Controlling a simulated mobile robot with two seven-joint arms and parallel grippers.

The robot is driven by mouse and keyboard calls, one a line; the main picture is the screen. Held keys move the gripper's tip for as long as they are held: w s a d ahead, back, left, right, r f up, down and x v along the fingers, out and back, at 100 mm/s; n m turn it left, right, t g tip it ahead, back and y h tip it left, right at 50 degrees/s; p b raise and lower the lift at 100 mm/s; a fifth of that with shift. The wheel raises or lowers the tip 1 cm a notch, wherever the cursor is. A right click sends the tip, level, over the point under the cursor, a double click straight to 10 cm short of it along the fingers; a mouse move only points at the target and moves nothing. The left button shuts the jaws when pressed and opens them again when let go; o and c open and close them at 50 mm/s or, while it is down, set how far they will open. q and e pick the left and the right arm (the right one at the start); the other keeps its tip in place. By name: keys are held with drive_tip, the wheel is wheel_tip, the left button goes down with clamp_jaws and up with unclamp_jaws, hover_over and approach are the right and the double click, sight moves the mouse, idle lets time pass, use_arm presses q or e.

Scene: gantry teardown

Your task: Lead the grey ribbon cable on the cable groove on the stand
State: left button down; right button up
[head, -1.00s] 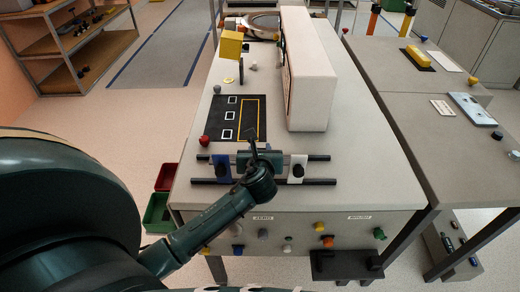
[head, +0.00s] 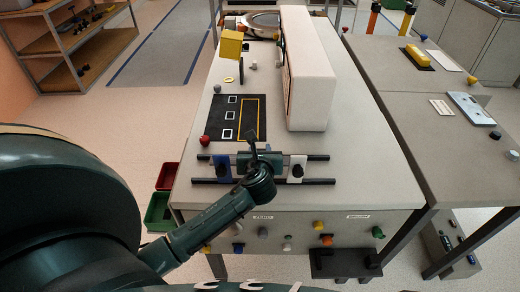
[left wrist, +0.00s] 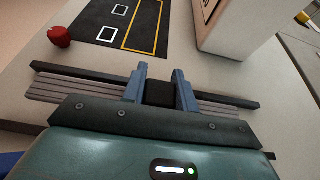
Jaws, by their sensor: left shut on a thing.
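The stand shows in the head view as two dark rails (head: 318,157) with a blue block (head: 222,169) and a white block (head: 297,167) across them. My left gripper (head: 261,158) is over the rails between these blocks. In the left wrist view its blue fingers (left wrist: 160,92) are shut on a dark block (left wrist: 159,93). Striped grey bands (left wrist: 80,92) run along the far rail (left wrist: 75,74) on both sides of the fingers. I cannot tell whether they are the grey ribbon cable or part of the stand. My palm hides the near side. My right gripper is not in view.
A black mat (head: 236,118) with white and yellow outlines lies beyond the rails. A red knob (head: 204,140) is left of it, and a large beige box (head: 309,75) stands right. Knobs and a black ledge (head: 346,264) are on the bench's front. Bare bench top lies right of the rails.

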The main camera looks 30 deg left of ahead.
use_arm(q)
drive_tip(key=shift+f+b, duration=0.75)
drive_tip(key=shift+f, duration=0.65)
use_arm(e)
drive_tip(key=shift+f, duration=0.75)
use_arm(q)
drive_tip(key=shift+f, duration=0.4)
drive_tip(key=c, duration=1)
unclamp_jaws()
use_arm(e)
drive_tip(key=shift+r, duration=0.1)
use_arm(q)
drive_tip(key=p+v, duration=0.1)
drive_tip(key=v, duration=1.2)
drive_tip(key=shift+s+d, duration=0.1)
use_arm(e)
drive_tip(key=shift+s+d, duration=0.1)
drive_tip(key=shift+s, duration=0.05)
